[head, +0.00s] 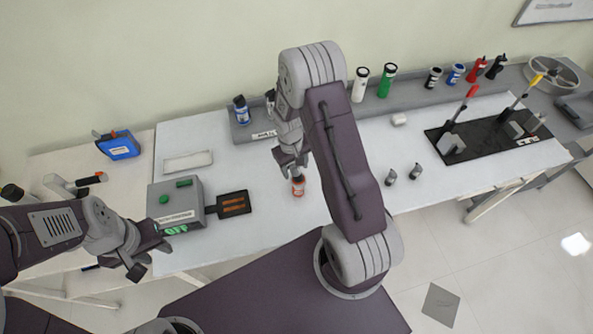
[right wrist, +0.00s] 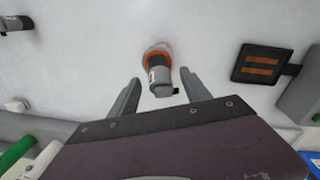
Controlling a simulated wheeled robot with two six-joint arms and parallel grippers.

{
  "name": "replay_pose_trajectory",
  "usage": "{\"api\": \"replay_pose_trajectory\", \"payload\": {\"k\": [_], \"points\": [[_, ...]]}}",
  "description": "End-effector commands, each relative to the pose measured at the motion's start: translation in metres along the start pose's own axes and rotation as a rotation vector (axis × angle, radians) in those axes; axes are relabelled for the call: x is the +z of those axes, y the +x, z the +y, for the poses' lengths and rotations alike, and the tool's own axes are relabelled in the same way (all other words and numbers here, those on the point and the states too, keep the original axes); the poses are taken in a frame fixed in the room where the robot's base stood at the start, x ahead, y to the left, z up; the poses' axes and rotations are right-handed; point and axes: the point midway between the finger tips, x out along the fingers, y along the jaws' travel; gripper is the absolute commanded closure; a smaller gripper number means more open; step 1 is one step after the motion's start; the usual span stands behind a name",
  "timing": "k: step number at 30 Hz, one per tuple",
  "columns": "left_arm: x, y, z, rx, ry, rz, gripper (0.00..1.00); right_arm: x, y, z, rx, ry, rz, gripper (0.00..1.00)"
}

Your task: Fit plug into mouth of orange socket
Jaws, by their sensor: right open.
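An orange socket (head: 298,187) stands on the white table below my right gripper (head: 293,170). In the right wrist view the socket shows as an orange ring (right wrist: 158,50), with a grey plug (right wrist: 160,77) with a white label at its mouth. The plug overlaps the ring, and I cannot tell how deep it sits. My right gripper's fingers (right wrist: 160,80) are open, one on each side of the plug, with gaps between. My left gripper (head: 150,262) is open and empty beyond the table's front left edge.
A grey box (head: 176,202) with a green OFF sign and a black pad (head: 234,204) stand to the left. Two small grey pieces (head: 390,177) (head: 416,171) lie to the right. A black tray (head: 487,134) is further right. Bottles line the back shelf (head: 405,96).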

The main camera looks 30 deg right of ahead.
Motion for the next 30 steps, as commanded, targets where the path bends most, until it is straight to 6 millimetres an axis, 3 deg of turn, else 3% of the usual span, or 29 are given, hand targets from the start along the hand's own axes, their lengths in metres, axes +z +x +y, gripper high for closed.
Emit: {"api": "replay_pose_trajectory", "payload": {"k": [4, 11, 15, 17, 26, 30], "points": [[0.000, -0.004, 0.000, 0.000, 0.000, 0.000, 0.64, 0.000, 0.016, 0.000, 0.000, 0.000, 0.000, 0.44], [0.000, -0.003, 0.000, 0.000, 0.000, 0.000, 0.64, -0.001, 0.018, 0.000, 0.000, 0.001, 0.002, 0.47], [0.000, -0.003, 0.000, 0.000, 0.000, 0.000, 0.64, 0.000, 0.018, 0.000, 0.000, 0.001, 0.002, 0.86], [0.000, -0.003, 0.000, 0.000, 0.000, 0.000, 0.64, 0.000, 0.018, 0.000, 0.000, 0.001, 0.001, 1.00], [0.000, -0.003, 0.000, 0.000, 0.000, 0.000, 0.64, -0.001, 0.016, 0.000, 0.000, 0.001, 0.002, 1.00], [0.000, 0.002, 0.000, 0.000, 0.000, 0.000, 0.64, -0.001, 0.005, 0.001, 0.001, 0.003, 0.005, 1.00]]}}
